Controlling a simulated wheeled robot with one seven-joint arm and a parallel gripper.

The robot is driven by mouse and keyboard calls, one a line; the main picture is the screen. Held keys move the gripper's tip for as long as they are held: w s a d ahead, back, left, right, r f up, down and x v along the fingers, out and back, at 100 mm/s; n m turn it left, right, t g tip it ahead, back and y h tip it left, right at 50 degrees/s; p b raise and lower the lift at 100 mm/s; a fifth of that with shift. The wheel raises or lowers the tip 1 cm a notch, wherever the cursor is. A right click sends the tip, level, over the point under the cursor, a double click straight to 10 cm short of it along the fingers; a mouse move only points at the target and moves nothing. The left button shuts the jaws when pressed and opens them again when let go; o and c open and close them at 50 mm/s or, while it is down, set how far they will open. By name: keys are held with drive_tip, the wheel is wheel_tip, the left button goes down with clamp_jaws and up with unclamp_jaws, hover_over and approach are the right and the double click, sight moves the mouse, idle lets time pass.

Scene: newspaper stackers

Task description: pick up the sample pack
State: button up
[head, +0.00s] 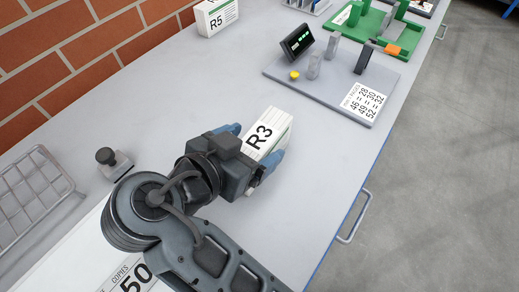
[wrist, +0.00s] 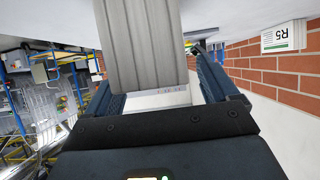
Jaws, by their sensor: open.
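A white pack marked R3 (head: 264,136) lies on the grey bench in the middle of the head view. My gripper (head: 254,143) is open at the pack's near end, with one blue finger on each side of it. In the wrist view, the layered grey edges of a pack (wrist: 145,45) stand between the two open fingers (wrist: 155,85). A narrow gap shows at the right finger; contact on the left cannot be told. The gripper body hides the pack's near end. Another pack marked R5 (head: 216,17) stands at the back by the brick wall.
A grey board (head: 320,92) beyond the pack carries a dark display (head: 297,40), a yellow button (head: 294,75), posts and a printed card (head: 363,101). A green tray (head: 373,27) lies behind it. A wire rack (head: 38,190) and black-knobbed stamp (head: 112,162) are left.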

drive_tip(key=shift+w+d+f, duration=0.15)
drive_tip(key=shift+w+d, duration=0.05)
drive_tip(key=shift+w, duration=0.05)
drive_tip(key=shift+c, duration=0.2)
drive_tip(key=c, duration=1.5)
drive_tip(key=shift+o, duration=0.2)
